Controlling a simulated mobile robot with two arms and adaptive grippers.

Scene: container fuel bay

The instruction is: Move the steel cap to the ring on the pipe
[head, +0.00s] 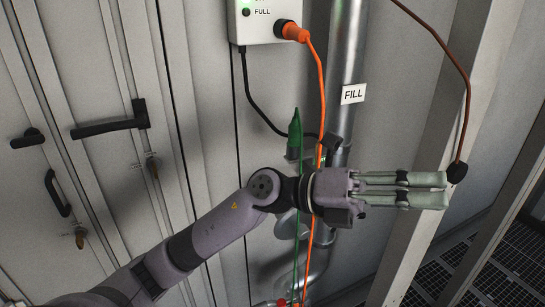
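My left gripper (446,190) reaches in from the left and points right, its two pale green fingers side by side with a thin dark gap between them. No object shows between them; from this angle I cannot tell how far apart they are. The steel pipe (345,60) stands behind my arm with a FILL label (353,94). A dark fitting (332,142) sits beside it, above my wrist. A grey rounded piece (287,224) shows below my wrist, partly covered; I cannot tell whether it is the steel cap. I cannot make out the ring. My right gripper is not in view.
A dark plug (457,172) hangs on a brown cord (466,95) close to my fingertips. An orange plug (293,31) sits in a white box (262,20), its orange cable running behind my wrist. A green nozzle (295,130) stands left of the pipe. Door handles (110,126) are at left.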

